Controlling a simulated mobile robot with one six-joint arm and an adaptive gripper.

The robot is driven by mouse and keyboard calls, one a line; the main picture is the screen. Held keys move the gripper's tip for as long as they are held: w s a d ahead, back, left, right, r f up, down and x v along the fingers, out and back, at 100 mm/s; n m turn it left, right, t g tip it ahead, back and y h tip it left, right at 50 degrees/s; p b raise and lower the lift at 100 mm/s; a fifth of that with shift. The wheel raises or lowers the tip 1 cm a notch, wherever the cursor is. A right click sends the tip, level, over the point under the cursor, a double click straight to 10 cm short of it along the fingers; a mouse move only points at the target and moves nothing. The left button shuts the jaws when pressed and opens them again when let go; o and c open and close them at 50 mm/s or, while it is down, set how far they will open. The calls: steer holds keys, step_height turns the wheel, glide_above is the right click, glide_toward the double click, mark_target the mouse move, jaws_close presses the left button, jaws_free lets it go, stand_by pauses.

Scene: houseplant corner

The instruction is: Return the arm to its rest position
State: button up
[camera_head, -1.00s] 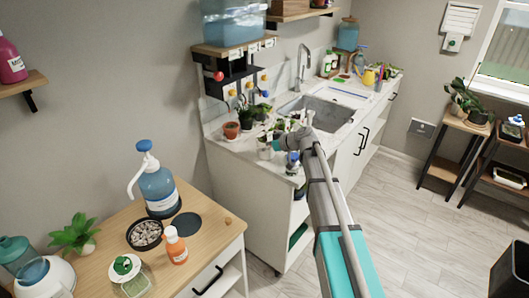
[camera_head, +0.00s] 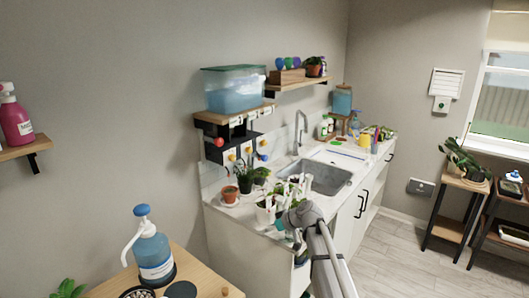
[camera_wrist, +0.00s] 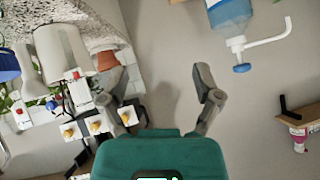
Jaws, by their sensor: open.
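My arm (camera_head: 322,250) rises from the bottom of the head view, right of centre, in front of the sink counter (camera_head: 245,215). Its near joint is beside the potted plants. My gripper shows in the wrist view (camera_wrist: 160,92), with its two grey fingers spread apart and nothing between them. Beyond the fingers is plain grey wall. In the head view I cannot make out the gripper.
Small potted plants (camera_head: 266,210) crowd the counter's near end, close to my arm. A sink (camera_head: 325,178) lies beyond. A shelf holds a blue tank (camera_head: 234,90). A pump bottle (camera_head: 153,252) stands on the wooden table at lower left.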

steer(key=s+d+f+m+g+h, duration=0.1)
steer(key=s+d+f+m+h, duration=0.1)
steer(key=s+d, duration=0.3)
steer(key=s+d+f+m+g+h, duration=0.2)
steer(key=s+d+m+h, duration=0.2)
steer(key=s, duration=0.9)
steer(key=s+d+f+m+g+h, duration=0.1)
steer(key=s+d+f+m+h, duration=0.2)
steer(key=s+d, duration=0.3)
steer(key=s, duration=0.3)
steer(key=shift+d+g, duration=0.3)
